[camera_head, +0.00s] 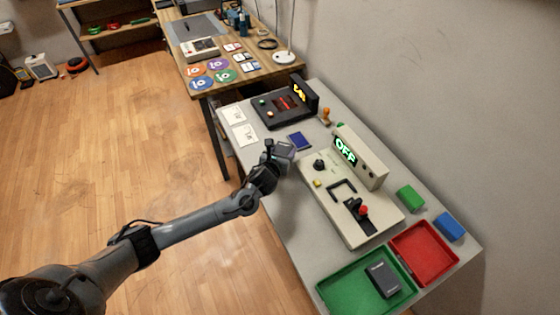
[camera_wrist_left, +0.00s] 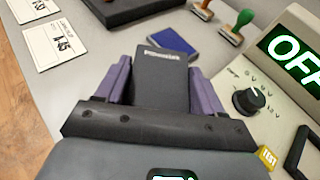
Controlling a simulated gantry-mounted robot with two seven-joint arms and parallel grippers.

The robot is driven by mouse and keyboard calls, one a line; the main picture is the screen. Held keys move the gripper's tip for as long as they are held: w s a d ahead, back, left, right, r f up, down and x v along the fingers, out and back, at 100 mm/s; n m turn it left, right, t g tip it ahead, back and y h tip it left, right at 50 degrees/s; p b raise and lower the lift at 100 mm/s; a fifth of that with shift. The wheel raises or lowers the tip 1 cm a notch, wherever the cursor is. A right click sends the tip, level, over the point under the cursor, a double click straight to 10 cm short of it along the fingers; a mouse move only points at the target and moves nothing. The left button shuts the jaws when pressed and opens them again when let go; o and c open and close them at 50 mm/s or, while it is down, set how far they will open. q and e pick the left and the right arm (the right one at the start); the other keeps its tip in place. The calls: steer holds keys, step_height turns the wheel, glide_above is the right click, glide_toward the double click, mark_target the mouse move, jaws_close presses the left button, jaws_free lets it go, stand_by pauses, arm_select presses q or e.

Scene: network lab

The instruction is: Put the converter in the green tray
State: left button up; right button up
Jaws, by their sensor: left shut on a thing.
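My left gripper (camera_head: 281,152) is shut on a dark grey box with white lettering, the converter (camera_wrist_left: 162,78). The purple finger pads (camera_wrist_left: 118,80) press on both its sides. The green tray (camera_head: 336,291) lies at the table's near end, well away from the gripper. A similar dark box (camera_head: 383,279) lies inside it. My right gripper is not in view.
The tester (camera_head: 345,225) with a lit OFF display (camera_head: 345,151) stands between gripper and green tray. A red tray (camera_head: 447,262) adjoins the green one. Green (camera_head: 411,198) and blue (camera_head: 450,226) blocks lie by the wall. A blue pad (camera_wrist_left: 172,42) and stamps are beyond the gripper.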

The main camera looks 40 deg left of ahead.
arm_select(q)
steer(key=shift+a+f, duration=0.25)
steer(key=shift+a, duration=0.2)
steer(key=shift+f, duration=0.15)
steer(key=shift+s+f+b, duration=0.1)
steer(key=shift+f+b, duration=0.65)
steer(key=shift+f, duration=1.15)
steer(key=shift+f, duration=0.1)
steer(key=o, duration=1)
steer(key=shift+c, duration=0.2)
